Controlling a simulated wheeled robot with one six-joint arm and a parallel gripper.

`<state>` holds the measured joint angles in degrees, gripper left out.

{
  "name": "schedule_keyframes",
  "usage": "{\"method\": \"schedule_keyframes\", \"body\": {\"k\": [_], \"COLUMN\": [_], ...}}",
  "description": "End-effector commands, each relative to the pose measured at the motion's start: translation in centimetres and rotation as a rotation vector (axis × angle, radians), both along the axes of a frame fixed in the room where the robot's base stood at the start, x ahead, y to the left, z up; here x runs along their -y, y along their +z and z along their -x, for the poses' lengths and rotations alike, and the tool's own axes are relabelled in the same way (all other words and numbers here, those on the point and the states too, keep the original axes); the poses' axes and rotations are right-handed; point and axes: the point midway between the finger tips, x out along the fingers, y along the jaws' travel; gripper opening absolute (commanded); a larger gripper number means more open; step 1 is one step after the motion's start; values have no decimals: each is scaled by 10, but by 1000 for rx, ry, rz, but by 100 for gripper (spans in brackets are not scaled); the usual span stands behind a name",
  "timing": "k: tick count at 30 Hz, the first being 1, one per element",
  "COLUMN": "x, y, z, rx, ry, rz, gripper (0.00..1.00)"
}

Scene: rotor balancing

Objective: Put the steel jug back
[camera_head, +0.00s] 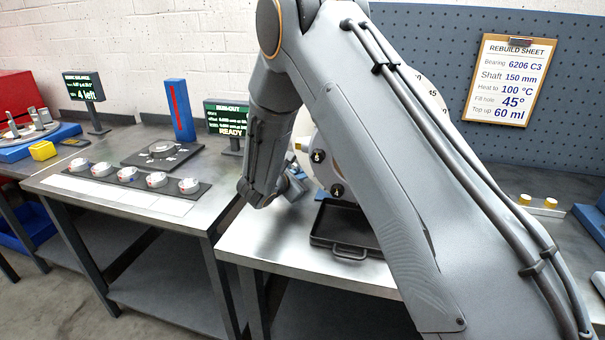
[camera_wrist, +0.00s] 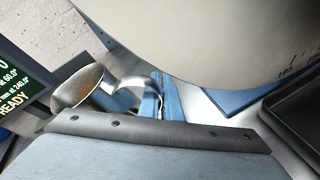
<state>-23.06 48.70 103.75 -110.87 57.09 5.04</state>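My gripper (camera_head: 291,187) shows in the head view at the end of the bent arm, left of the black tray and low over the bench. In the wrist view a steel jug (camera_wrist: 78,88) with an open round rim and a curved handle (camera_wrist: 132,88) sits just beyond the dark edge of my gripper's body. That edge hides the jug's lower part and my fingertips, so I cannot tell whether the fingers are on the handle. The jug is not clearly made out in the head view.
A black tray with a handle (camera_head: 345,246) lies at the bench's front. A large pale round body (camera_wrist: 225,35) on blue supports stands close behind my gripper, partly hidden by my arm. A READY display (camera_head: 228,118) stands to the left. The left bench holds several white-topped pieces (camera_head: 128,174).

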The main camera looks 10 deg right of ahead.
Motion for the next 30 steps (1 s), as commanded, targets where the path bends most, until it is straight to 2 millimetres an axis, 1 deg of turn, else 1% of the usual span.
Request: {"method": "schedule_keyframes", "body": {"k": [3, 9, 10, 12, 13, 20, 24, 26, 30], "x": [3, 2, 2, 1, 1, 0, 0, -5, -19], "y": [1, -3, -3, -3, -2, -2, 2, 3, 11], "z": [-1, -1, 0, 0, 0, 0, 0, 5, 24], "rx": [2, 3, 1, 1, 1, 1, 1, 2, 4], "ry": [-5, -3, -3, -2, -2, -1, -1, 2, 4], "rz": [-1, -1, 0, 0, 0, 0, 0, -1, -1], "gripper": [0, 0, 9, 21, 23, 23, 23, 23, 23]}}
